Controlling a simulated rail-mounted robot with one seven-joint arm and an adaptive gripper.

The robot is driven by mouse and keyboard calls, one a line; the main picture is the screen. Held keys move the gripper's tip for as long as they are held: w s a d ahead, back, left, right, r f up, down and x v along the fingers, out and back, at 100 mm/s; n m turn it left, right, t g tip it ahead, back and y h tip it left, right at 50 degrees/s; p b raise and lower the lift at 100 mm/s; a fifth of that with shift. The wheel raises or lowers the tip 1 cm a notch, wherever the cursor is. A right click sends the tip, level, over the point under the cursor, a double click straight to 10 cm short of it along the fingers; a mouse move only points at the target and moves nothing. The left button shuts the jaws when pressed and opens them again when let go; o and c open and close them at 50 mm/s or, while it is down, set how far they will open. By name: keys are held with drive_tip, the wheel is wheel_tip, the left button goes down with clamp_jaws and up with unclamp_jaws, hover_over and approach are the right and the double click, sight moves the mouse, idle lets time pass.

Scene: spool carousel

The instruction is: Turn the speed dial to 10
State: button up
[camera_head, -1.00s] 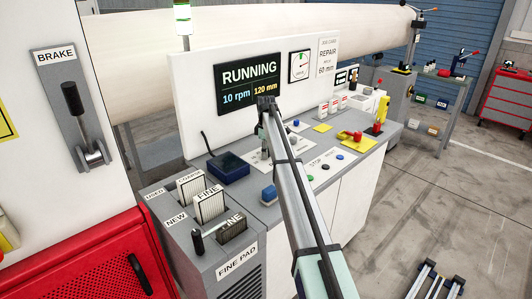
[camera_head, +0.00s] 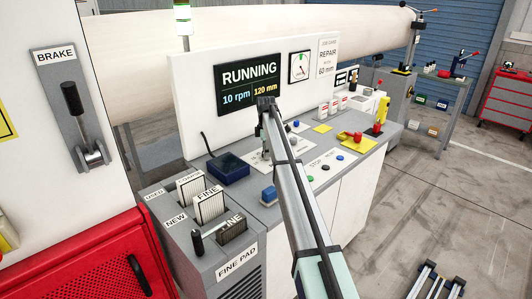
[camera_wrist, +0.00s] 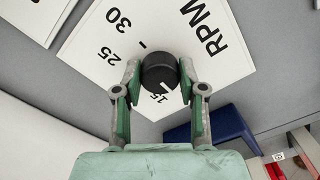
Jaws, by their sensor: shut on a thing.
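The speed dial is a round black knob (camera_wrist: 160,70) on a white plate (camera_wrist: 225,55) marked RPM in the wrist view. The numbers 25 and 30 show on the plate, and a 15 shows just below the knob, partly covered. A short white line on the knob's lower side points toward the 15 in the picture. My gripper (camera_wrist: 158,82) is shut on the knob, one green finger on each side. In the head view my arm hides the dial. The screen (camera_head: 248,82) reads RUNNING, 10 rpm and 120 mm.
A dark blue box (camera_head: 228,168) stands left of my arm on the grey console; it also shows close to the right finger in the wrist view (camera_wrist: 215,125). Several coloured buttons and a yellow-and-red control lie to the right. Upright pads (camera_head: 208,205) fill slots at front left.

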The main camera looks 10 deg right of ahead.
drive_tip(key=o, duration=1.1)
drive_tip(key=shift+f, duration=0.1)
drive_tip(key=shift+o, duration=0.2)
wheel_tip(320, 180, up, 12)
drive_tip(key=shift+s, duration=0.1)
